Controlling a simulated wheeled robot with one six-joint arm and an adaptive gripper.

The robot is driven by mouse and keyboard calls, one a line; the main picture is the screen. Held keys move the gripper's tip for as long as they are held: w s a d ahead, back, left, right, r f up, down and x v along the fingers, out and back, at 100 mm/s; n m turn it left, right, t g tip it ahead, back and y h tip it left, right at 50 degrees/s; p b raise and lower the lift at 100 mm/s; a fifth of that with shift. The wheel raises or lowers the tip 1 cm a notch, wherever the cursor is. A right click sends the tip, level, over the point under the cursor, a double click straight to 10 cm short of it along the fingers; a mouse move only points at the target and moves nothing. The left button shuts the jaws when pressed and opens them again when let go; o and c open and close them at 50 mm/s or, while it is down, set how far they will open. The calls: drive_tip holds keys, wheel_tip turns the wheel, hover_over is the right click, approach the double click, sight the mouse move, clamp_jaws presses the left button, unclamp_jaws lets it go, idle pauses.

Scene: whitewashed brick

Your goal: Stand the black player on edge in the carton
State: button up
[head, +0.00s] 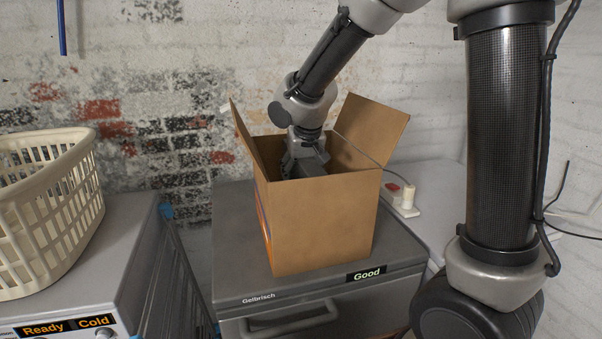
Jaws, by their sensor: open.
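The carton (325,220) is an open brown cardboard box on a grey Gelbrisch appliance. Two of its flaps stand up, one on the left and one on the right. My gripper (306,170) reaches down into the carton's open top, and its fingertips are hidden behind the front wall. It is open. The black player cannot be made out; the inside of the carton is mostly hidden by the front wall and my gripper.
The grey appliance top (235,240) has bare room left of the carton. A cream laundry basket (50,215) stands on a machine at the left. A white power strip with a plug (405,198) lies right of the carton.

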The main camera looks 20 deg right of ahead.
drive_tip(key=v, duration=1.3)
drive_tip(key=shift+w, duration=0.1)
